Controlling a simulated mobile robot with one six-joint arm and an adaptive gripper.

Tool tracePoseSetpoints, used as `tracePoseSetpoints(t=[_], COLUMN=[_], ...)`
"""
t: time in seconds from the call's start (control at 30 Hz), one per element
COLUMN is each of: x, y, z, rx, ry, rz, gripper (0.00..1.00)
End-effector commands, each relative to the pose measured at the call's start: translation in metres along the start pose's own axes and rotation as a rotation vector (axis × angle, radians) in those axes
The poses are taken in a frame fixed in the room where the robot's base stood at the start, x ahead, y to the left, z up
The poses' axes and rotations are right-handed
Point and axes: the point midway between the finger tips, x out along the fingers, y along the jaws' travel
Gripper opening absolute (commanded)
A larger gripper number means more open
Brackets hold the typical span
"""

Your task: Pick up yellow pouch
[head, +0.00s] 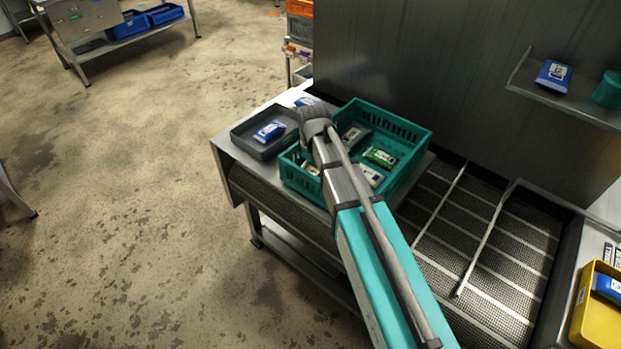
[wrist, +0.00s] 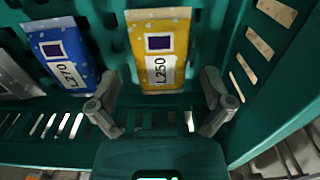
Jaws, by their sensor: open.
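The yellow pouch (wrist: 160,50), labelled L250, lies on the floor of the teal crate (wrist: 205,30) in the wrist view. My gripper (wrist: 158,105) is open, its two fingers at either side of the pouch's near end. I cannot tell how far above the pouch the fingertips are. In the head view my arm reaches over the teal crate (head: 414,155) and hides part of its inside. The yellow pouch cannot be made out clearly there.
A blue pouch (wrist: 62,60) labelled L270 lies left of the yellow one. The crate wall is close on the right. A green pouch (head: 380,157) lies in the crate. A dark tray (head: 244,140) with a blue pouch (head: 269,131) stands to the left.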

Motion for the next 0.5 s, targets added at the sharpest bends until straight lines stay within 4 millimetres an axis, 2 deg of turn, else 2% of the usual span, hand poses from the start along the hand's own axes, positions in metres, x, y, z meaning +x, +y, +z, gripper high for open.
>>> tracePoseSetpoints(t=[0.03, 0.17, 0.5], x=[0.0070, 0.0123, 0.0133], y=[0.0000, 0.0001, 0.0005], z=[0.0000, 0.0001, 0.0003], rx=[0.000, 0.000, 0.001], ry=[0.000, 0.000, 0.000], rz=[0.000, 0.000, 0.000], gripper=[1.00, 1.00, 1.00])
